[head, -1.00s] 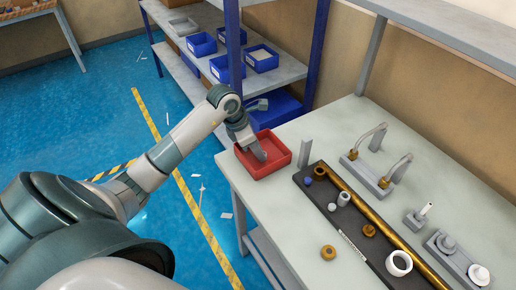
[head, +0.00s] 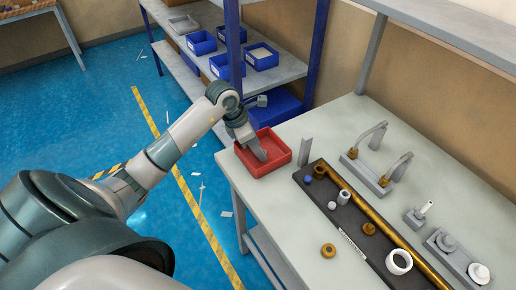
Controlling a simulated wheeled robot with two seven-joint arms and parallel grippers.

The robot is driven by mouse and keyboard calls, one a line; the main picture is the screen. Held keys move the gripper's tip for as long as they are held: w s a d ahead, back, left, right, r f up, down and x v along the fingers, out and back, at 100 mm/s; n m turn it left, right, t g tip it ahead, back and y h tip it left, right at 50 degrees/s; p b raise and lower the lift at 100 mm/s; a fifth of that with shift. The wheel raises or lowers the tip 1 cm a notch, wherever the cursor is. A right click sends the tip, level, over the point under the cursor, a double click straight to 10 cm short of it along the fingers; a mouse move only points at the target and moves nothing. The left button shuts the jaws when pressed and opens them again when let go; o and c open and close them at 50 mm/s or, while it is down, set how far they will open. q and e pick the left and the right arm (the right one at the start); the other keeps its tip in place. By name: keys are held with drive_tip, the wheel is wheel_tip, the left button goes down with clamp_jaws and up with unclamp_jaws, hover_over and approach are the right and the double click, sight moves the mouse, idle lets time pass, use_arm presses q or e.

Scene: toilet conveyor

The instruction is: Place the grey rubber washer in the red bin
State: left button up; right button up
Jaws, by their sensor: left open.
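The red bin (head: 282,163) stands at the left back corner of the table. My left gripper (head: 259,153) is over the bin with its fingertips reaching down inside it. It is open, and I see nothing held between its fingers. I cannot make out a grey rubber washer in the bin; the gripper hides part of its inside. A grey ring-shaped part (head: 343,198) and a larger white ring (head: 399,261) are on the dark tray on the table; I cannot tell whether either is the washer. My right gripper is not in view.
The dark tray (head: 352,222) also holds a blue ball, brass parts and a long brass tube. A brass ring (head: 328,250) lies on bare table. Grey fixtures (head: 366,174) stand at the right. Shelves with blue bins (head: 202,43) are behind.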

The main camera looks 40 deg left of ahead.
use_arm(q)
drive_tip(key=b+v, duration=0.2)
drive_tip(key=v, duration=0.9)
drive_tip(key=shift+r+b, duration=0.15)
drive_tip(key=shift+b, duration=0.15)
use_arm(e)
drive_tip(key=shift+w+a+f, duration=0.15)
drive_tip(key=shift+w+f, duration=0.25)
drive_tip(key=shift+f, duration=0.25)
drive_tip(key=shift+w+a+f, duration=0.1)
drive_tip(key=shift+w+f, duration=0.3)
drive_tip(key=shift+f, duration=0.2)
use_arm(q)
drive_tip(key=shift+a, duration=0.1)
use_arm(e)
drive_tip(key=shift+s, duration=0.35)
use_arm(q)
drive_tip(key=shift+s, duration=0.1)
